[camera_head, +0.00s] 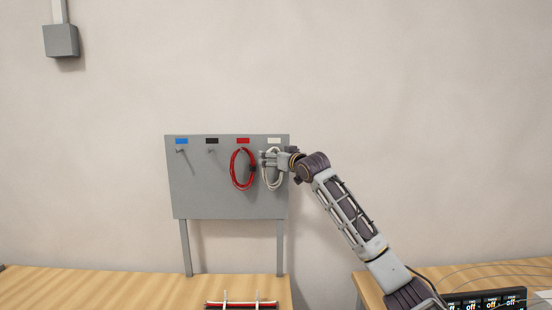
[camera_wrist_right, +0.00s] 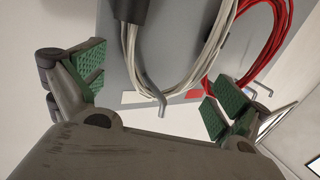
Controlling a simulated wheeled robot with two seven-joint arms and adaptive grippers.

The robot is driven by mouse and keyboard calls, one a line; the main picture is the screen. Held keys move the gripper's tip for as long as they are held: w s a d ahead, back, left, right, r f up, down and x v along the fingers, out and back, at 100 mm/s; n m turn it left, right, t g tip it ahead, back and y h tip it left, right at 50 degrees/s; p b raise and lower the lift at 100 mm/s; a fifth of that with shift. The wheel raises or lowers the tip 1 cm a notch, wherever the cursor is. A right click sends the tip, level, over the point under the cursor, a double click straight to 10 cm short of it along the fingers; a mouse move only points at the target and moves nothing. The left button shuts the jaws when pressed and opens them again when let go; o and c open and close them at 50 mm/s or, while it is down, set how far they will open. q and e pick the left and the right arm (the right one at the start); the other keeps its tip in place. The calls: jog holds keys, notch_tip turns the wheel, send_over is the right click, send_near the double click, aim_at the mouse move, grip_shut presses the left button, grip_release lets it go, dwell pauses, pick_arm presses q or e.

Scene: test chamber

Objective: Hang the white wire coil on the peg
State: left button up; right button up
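The white wire coil (camera_head: 279,180) hangs at the peg under the white label (camera_head: 274,141), at the right end of the grey board. In the wrist view, the coil (camera_wrist_right: 187,80) appears looped over the bent metal peg (camera_wrist_right: 158,98), with the peg's tip standing out past the wires. A dark band wraps one part of the coil. My right gripper (camera_head: 268,158) is at the peg, in front of the coil's top. In the wrist view, its green-padded fingers (camera_wrist_right: 160,90) are spread apart, with the peg and coil between them and not pinched. My left gripper is not in view.
The red coil (camera_head: 233,171) hangs on the neighbouring peg, close to my right gripper's fingers. The black-label peg (camera_head: 211,151) and blue-label peg (camera_head: 180,151) are empty. The grey board (camera_head: 205,195) stands on two legs behind the wooden table (camera_head: 90,288).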

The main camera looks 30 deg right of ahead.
jog(key=s, duration=1.2)
jog(key=shift+a+r, duration=0.25)
jog(key=shift+a, duration=0.2)
dwell(0.5)
dwell(0.8)
